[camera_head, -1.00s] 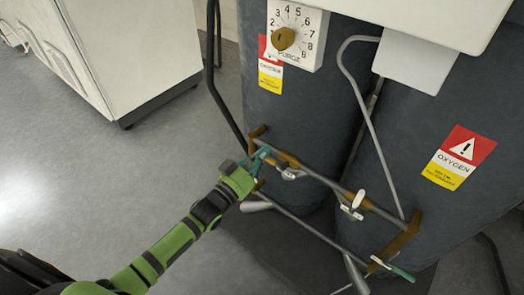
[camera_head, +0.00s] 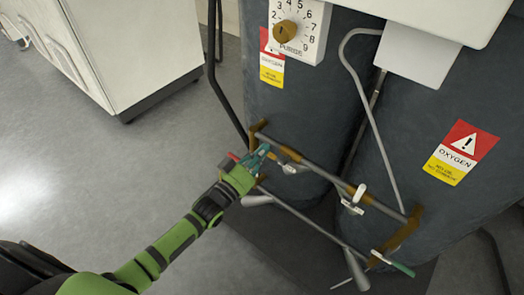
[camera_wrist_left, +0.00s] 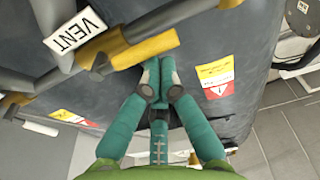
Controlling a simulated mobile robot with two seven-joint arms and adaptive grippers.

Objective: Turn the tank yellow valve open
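A low pipe frame with brass-yellow fittings runs across the front of the dark tanks. A brass-yellow fitting (camera_head: 291,154) sits on its upper pipe near the left end; I cannot tell which part is the yellow valve. My left gripper (camera_head: 265,153) is at that left end, its teal fingers over the pipe. In the left wrist view, its fingertips (camera_wrist_left: 160,77) are together with nothing seen between them. They are just below a thick brass-yellow piece (camera_wrist_left: 150,50) beside a white VENT tag (camera_wrist_left: 75,30). My right gripper is not in view.
White-handled valves (camera_head: 352,198) and a green handle (camera_head: 402,269) are further right on the frame. A small red piece (camera_head: 232,156) shows beside my left gripper. A numbered dial (camera_head: 286,30) is above. A white cabinet (camera_head: 130,45) stands left, with open floor between.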

